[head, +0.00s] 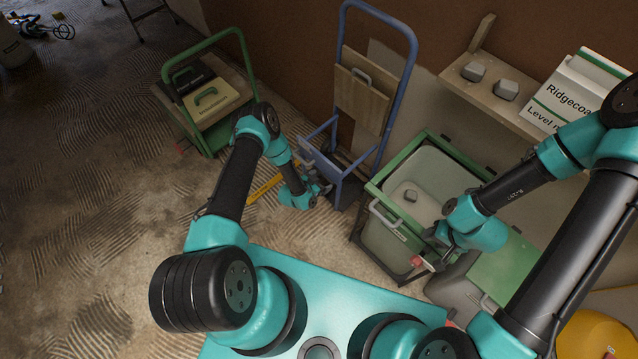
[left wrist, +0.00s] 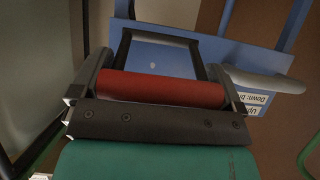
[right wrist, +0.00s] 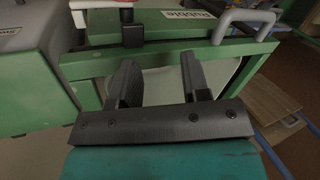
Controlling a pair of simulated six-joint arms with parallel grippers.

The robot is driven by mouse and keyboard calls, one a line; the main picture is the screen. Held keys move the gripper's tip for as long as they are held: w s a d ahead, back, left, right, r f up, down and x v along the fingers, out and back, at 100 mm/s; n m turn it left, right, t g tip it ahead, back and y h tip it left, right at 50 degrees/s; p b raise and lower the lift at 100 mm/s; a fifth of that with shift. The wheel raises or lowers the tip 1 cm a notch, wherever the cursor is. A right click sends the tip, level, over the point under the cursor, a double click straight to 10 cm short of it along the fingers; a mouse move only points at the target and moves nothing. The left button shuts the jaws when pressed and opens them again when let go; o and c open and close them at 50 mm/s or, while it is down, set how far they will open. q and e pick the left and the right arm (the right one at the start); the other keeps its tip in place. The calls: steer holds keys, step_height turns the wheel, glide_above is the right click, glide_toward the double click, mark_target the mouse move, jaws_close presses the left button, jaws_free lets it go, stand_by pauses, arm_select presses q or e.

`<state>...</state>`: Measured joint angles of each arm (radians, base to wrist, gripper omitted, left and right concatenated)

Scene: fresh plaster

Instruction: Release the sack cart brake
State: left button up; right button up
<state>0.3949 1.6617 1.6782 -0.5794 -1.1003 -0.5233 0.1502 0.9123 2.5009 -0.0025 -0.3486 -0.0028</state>
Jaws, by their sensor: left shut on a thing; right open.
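The blue sack cart (head: 410,62) stands upright against the wall, with a wooden board (head: 360,98) on it. In the left wrist view, a red bar (left wrist: 160,89) in a black frame sits on the cart's blue plate (left wrist: 240,57). A white label (left wrist: 248,98) reading "Up" and "Down" is beside it, partly hidden. My left gripper (head: 322,190) is shut on the red bar, which lies between its fingers in the left wrist view (left wrist: 155,88). My right gripper (right wrist: 160,78) is open and empty at the rim of the rubble bin (right wrist: 245,55).
The green-rimmed bin (head: 376,190) stands right of the cart and holds a grey block (head: 410,195). A green trolley (head: 208,140) with cases is at the left. A wooden shelf (head: 525,122) hangs at the right.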

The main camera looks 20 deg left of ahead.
arm_select(q)
steer(key=shift+w+r+g+y, duration=0.1)
steer(key=shift+r+g+y, duration=0.2)
steer(key=shift+g, duration=0.2)
steer(key=o, duration=0.9)
steer(key=v, duration=1.7)
steer(key=shift+r, duration=0.2)
